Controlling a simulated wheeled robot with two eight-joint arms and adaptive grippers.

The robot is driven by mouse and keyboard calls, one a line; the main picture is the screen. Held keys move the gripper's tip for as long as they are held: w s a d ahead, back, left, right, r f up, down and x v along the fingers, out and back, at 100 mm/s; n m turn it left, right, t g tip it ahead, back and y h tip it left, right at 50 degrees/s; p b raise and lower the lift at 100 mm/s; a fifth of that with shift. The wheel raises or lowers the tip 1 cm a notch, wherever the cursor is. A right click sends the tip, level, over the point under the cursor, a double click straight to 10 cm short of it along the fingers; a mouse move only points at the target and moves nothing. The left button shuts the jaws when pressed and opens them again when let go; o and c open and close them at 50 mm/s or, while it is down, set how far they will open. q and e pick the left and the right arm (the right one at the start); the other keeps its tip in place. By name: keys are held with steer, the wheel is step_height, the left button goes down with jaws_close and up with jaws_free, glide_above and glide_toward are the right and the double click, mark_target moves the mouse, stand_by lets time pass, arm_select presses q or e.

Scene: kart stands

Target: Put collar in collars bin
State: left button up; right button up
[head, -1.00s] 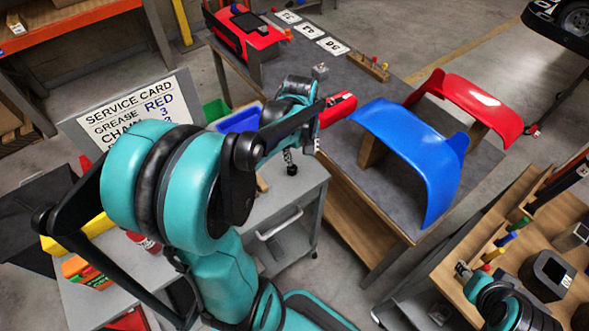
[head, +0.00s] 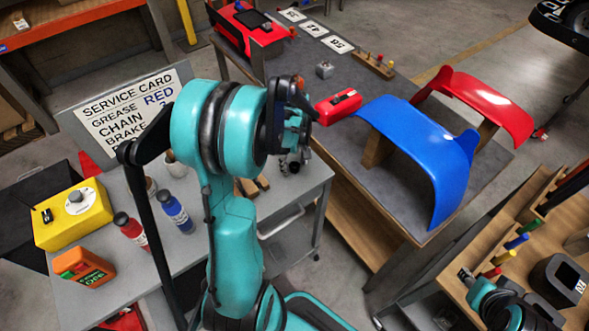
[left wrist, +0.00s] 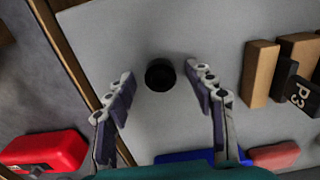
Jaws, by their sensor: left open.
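In the left wrist view a small black round piece (left wrist: 160,74), which looks like the collar, stands on a pale grey surface. My left gripper (left wrist: 160,84) is open, its two fingers apart on either side of the piece in the picture; I cannot tell the height gap. In the head view my left gripper (head: 293,160) is over the right side of the grey cart (head: 300,195) and covers much of that spot. A blue edge (left wrist: 185,156), possibly a bin, shows low in the wrist view. My right arm (head: 490,300) is at the lower right; its gripper is unclear.
A yellow box (head: 73,215), an orange box (head: 83,268) and red and blue bottles (head: 175,212) stand on the cart's left. Wooden and black blocks (left wrist: 262,75) lie right of the piece. The bench with the blue fender (head: 415,140) and red case (head: 338,106) is beside the cart.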

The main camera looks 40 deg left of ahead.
arm_select(q)
steer(key=shift+r, duration=0.15)
jaws_close()
